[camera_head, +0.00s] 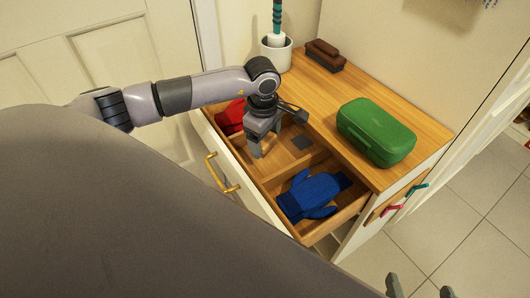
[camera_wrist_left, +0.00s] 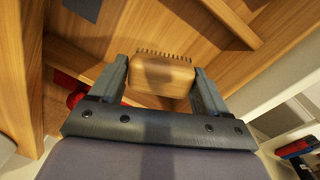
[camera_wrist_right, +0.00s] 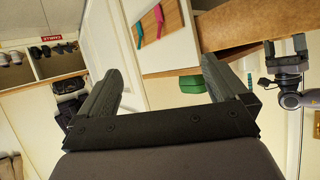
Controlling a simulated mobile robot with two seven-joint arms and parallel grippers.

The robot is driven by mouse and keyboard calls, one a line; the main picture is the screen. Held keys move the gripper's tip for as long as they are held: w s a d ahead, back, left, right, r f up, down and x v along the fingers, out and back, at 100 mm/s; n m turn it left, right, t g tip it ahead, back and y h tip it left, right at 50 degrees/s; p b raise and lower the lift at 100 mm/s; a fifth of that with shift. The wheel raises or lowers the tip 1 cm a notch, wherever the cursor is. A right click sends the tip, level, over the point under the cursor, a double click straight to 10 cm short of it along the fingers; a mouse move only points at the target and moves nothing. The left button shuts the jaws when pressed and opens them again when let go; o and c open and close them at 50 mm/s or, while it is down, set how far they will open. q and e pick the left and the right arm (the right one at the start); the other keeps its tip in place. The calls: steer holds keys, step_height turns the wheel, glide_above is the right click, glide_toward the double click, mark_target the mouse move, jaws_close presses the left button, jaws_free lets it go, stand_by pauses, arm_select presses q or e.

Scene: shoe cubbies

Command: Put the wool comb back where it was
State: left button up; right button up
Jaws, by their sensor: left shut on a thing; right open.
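The wool comb (camera_wrist_left: 163,76), a wooden block with a row of dark teeth, is between the fingers of my left gripper (camera_wrist_left: 162,75) in the left wrist view. In the head view my left gripper (camera_head: 262,145) points down into the open drawer (camera_head: 279,222), over its middle compartment; the comb is hard to make out there. The compartment floor looks bare except for a dark square (camera_head: 301,143), which also shows in the left wrist view (camera_wrist_left: 84,8). My right gripper (camera_wrist_right: 162,70) is open and empty, away from the drawer; its tips show at the head view's bottom right (camera_head: 420,289).
A blue glove (camera_head: 313,194) lies in the near drawer compartment, and a red item (camera_head: 231,117) in the far one. On the cabinet top are a green case (camera_head: 376,131), a brown brush (camera_head: 325,55) and a white pot (camera_head: 276,54). Wooden dividers border the middle compartment.

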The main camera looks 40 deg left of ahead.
mark_target(265, 161)
arm_select(q)
step_height(265, 161, down, 5)
steer(key=shift+r+b, duration=0.15)
steer(key=shift+b, duration=0.5)
steer(key=shift+f, duration=0.3)
steer(key=o, duration=1.3)
arm_select(e)
steer(key=shift+w+a+y, duration=0.3)
steer(key=shift+a, duration=0.45)
arm_select(q)
steer(key=shift+r, duration=0.1)
steer(key=shift+r, duration=0.35)
steer(key=r+p, duration=0.1)
steer(key=r, duration=0.2)
steer(key=r+p, duration=0.1)
steer(key=r, duration=0.3)
steer(key=r+p, duration=0.1)
steer(key=r, duration=0.2)
steer(key=shift+s+r, duration=0.25)
steer(key=shift+s, duration=0.1)
steer(key=shift+r, duration=0.35)
arm_select(e)
steer(key=d, duration=0.1)
steer(key=s+d+h, duration=0.1)
steer(key=shift+d, duration=0.4)
